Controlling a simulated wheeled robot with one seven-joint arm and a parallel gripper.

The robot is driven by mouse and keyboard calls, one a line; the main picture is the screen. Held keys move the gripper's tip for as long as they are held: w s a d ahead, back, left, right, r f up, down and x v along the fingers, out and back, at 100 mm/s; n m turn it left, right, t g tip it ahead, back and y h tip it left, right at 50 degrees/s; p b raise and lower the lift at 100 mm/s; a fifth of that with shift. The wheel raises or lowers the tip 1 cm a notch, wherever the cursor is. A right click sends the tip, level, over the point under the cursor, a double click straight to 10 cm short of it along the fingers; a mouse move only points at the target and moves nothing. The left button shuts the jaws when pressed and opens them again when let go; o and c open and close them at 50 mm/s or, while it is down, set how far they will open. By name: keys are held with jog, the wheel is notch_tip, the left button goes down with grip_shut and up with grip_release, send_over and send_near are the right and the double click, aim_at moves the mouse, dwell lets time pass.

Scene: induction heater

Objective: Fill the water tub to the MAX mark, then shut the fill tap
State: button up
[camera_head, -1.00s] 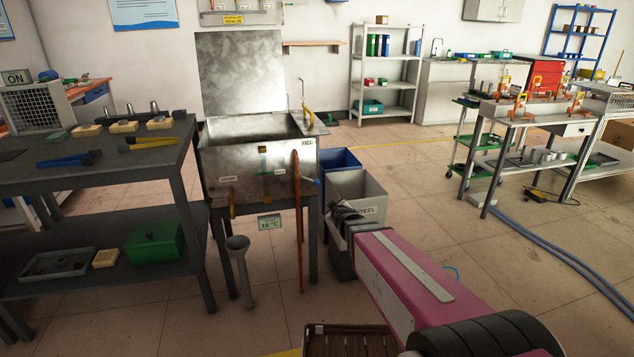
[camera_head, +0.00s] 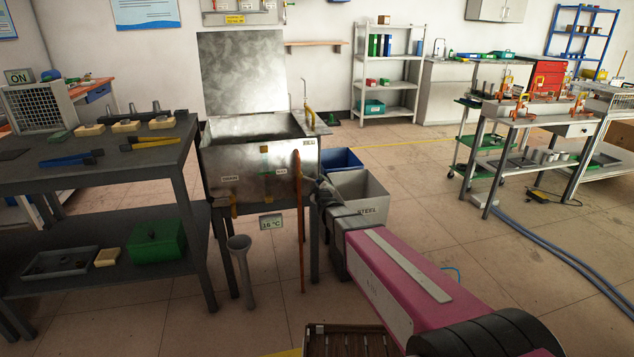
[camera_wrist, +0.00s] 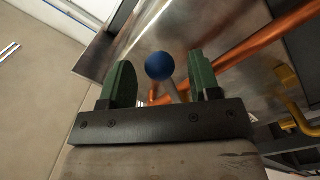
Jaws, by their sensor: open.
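The metal water tub (camera_head: 225,165) stands on legs at the centre-left in the head view, its lid raised. A sight gauge (camera_head: 266,172) is on its front, with a small label beside it; the water level is too small to read. A copper pipe (camera_head: 299,225) runs down the front right. My gripper (camera_head: 323,188) is at the tub's right front corner. In the wrist view, the open green fingers (camera_wrist: 162,75) stand either side of a blue ball knob (camera_wrist: 160,66) on a pale lever, with gaps on both sides. The arm hides this knob in the head view.
A grey STEEL bin (camera_head: 362,188) and a blue bin (camera_head: 342,159) stand right of the tub, close to my arm. A dark workbench (camera_head: 150,160) with tools is at left. A grey funnel-topped pipe (camera_head: 240,262) stands in front.

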aim_at(317, 180)
jog(key=x, duration=0.3)
jog(key=shift+w, duration=0.35)
grip_shut()
jog(key=shift+r, duration=0.1)
jog(key=shift+w+d+r+n, duration=0.1)
jog(key=shift+d+r+n, duration=0.1)
jog(key=shift+r+n, duration=0.45)
jog(key=shift+d+r+n, duration=0.2)
jog(key=shift+r+n, duration=0.15)
jog(key=shift+n, duration=0.5)
jog(key=shift+d+r+n, duration=0.1)
jog(key=shift+r+n, duration=0.95)
jog(key=shift+n, duration=0.35)
